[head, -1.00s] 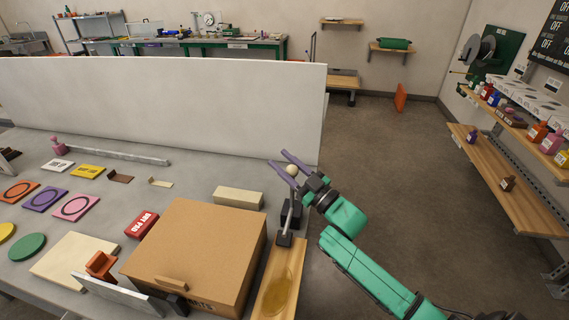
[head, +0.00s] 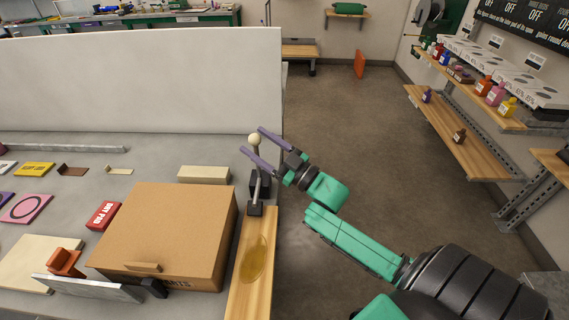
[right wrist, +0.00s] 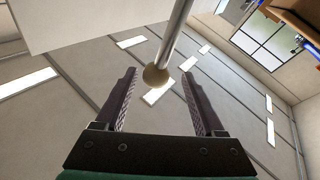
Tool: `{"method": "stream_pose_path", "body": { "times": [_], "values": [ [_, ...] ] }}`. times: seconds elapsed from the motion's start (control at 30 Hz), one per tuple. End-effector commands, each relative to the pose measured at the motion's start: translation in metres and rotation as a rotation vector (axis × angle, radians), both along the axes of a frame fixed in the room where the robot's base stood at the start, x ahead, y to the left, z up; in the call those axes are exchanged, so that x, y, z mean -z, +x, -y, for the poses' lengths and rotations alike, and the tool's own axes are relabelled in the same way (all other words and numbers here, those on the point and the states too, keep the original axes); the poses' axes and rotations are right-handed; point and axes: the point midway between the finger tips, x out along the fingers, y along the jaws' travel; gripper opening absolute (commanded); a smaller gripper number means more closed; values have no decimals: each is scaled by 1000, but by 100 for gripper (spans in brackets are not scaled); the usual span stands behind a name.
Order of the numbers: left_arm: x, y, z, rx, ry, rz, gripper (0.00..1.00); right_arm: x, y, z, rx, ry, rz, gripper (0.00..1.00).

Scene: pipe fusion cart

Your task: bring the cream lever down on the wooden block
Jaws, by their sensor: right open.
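The cream lever is a grey rod with a round cream knob (head: 254,139) on top. It stands nearly upright from a dark bracket at the far end of a wooden board (head: 240,296). My right gripper (head: 254,142) is open, its purple fingers around the knob near their tips. In the right wrist view the knob (right wrist: 157,76) shows between the two fingers (right wrist: 160,72), with space on both sides. The wooden board has a yellowish oval patch and runs along the table's right edge. My left gripper is not in view.
A large brown box (head: 165,230) stands left of the wooden board. A pale block (head: 203,174) lies behind the box. A white panel (head: 140,85) closes off the table's back. Right of the table is open floor, then shelves (head: 465,130) with bottles.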

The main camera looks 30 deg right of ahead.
Motion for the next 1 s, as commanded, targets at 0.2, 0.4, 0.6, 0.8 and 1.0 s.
{"method": "stream_pose_path", "body": {
  "times": [0.2,0.4,0.6,0.8,1.0],
  "values": [
    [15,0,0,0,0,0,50,19,-42,17,-2,-2,-5,71],
    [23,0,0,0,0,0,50,30,-80,33,-1,-1,-3,71],
    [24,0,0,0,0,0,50,31,-90,37,-3,-1,0,71],
    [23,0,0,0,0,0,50,30,-90,37,-2,-1,0,71],
    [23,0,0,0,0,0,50,30,-90,37,-2,-1,0,71]
  ]
}}
